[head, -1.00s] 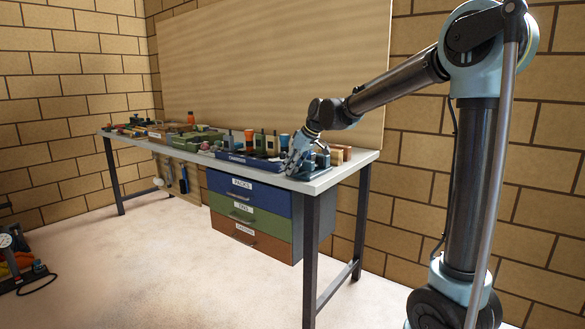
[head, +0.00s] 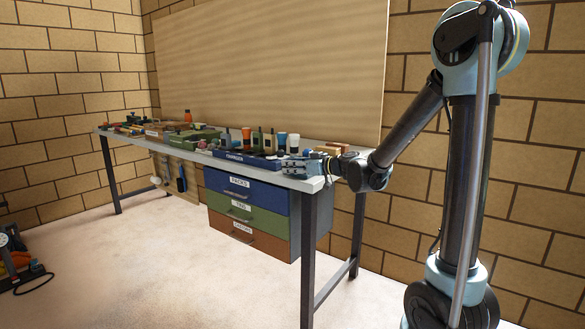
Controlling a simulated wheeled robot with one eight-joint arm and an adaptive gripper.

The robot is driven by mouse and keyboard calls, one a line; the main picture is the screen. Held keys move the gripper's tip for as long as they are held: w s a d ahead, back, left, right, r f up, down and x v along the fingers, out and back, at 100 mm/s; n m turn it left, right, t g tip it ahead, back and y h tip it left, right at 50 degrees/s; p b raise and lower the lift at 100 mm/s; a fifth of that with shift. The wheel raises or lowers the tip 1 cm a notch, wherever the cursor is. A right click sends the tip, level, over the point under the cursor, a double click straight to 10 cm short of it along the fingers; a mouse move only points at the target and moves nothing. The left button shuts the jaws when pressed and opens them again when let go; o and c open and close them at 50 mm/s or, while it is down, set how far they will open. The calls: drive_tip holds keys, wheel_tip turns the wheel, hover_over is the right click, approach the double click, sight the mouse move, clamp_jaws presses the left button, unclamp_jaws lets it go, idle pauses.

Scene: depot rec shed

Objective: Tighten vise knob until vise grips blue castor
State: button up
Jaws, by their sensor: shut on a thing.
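My gripper (head: 290,166) lies level at the right front end of the workbench top, its fingers pointing left. It is shut at the vise's place, apparently on the vise knob, but the fingers cover the contact. The vise is almost wholly hidden behind my gripper and wrist, so its jaw gap cannot be seen. I cannot make out the blue castor at this size.
The workbench (head: 309,186) carries a blue labelled tray (head: 252,161), upright bottles and cups, and green cases (head: 197,138) to the left. Wooden blocks (head: 330,149) lie behind my gripper. Blue, green and brown drawers (head: 245,208) hang below. The floor in front is clear.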

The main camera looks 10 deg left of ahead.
drive_tip(key=shift+d+f+t+y, duration=0.2)
drive_tip(key=shift+t+y, duration=0.3)
drive_tip(key=shift+y, duration=0.5)
drive_tip(key=o, duration=1.1)
drive_tip(key=shift+c, duration=0.2)
drive_tip(key=v, duration=1.2)
drive_tip(key=shift+f, duration=0.25)
drive_tip(key=shift+w, duration=0.1)
